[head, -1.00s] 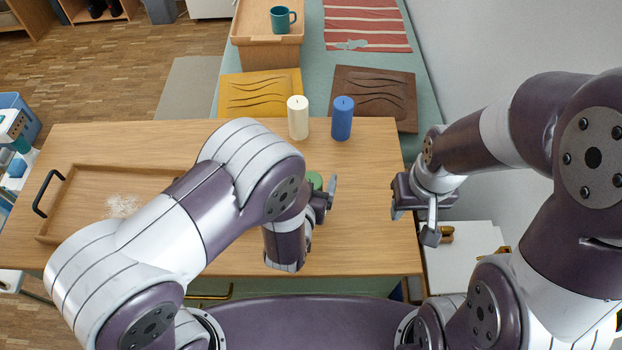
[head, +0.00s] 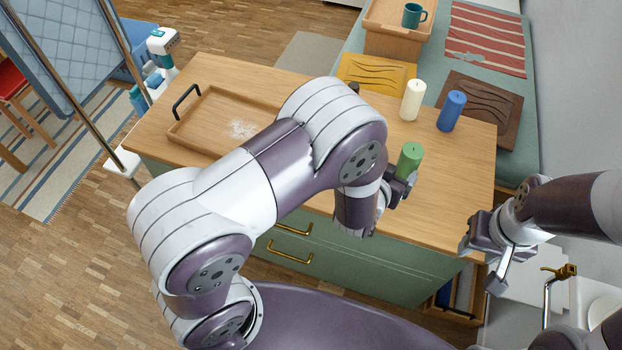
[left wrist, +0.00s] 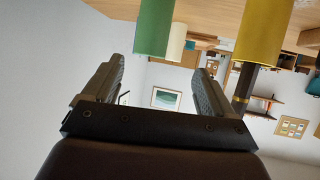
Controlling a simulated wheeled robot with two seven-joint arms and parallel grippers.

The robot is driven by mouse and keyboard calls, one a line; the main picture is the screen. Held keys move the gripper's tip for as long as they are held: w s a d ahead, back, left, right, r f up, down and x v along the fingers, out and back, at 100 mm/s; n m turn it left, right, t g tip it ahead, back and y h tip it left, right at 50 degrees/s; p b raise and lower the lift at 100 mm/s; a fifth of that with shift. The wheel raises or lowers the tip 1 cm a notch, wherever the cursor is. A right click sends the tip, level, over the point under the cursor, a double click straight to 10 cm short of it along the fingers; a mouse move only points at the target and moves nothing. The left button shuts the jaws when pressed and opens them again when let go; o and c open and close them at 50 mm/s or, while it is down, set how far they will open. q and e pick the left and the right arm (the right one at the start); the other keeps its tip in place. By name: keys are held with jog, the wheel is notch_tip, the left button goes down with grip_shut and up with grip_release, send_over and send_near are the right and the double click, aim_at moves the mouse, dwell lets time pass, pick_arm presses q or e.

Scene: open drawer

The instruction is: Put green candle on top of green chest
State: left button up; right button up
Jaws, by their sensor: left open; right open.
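The green candle (head: 410,158) stands upright on the wooden top of the green-fronted chest (head: 375,264). Its lower part is partly hidden by my left gripper (head: 400,188), which is open at its near side. In the left wrist view the picture is upside down. The green candle (left wrist: 153,28) is there beyond the open, empty fingers of the left gripper (left wrist: 160,78), nearer the left finger in the picture. I cannot tell whether they touch. My right gripper (head: 482,264) is open and empty, off the right end of the chest.
A cream candle (head: 412,100) and a blue candle (head: 451,111) stand behind the green one. A wooden tray (head: 200,128) lies at the left. A yellow cylinder (left wrist: 265,35) is close to the left gripper's right finger. A brass tap (head: 556,272) is at the right.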

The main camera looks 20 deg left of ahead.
pick_arm(q)
jog(key=s+a+r+n+g+y, duration=0.1)
jog(key=s+a+r+g, duration=0.2)
jog(key=s+a+g, duration=0.2)
jog(key=s+a+r+n+g+y, duration=0.1)
jog(key=s+a+r+g, duration=0.3)
jog(key=s+a, duration=0.7)
jog(key=a+g+y, duration=0.1)
jog(key=a+g, duration=0.1)
jog(key=shift+s+a+r, duration=0.15)
jog(key=shift+s+a, duration=0.1)
jog(key=shift+a, duration=0.15)
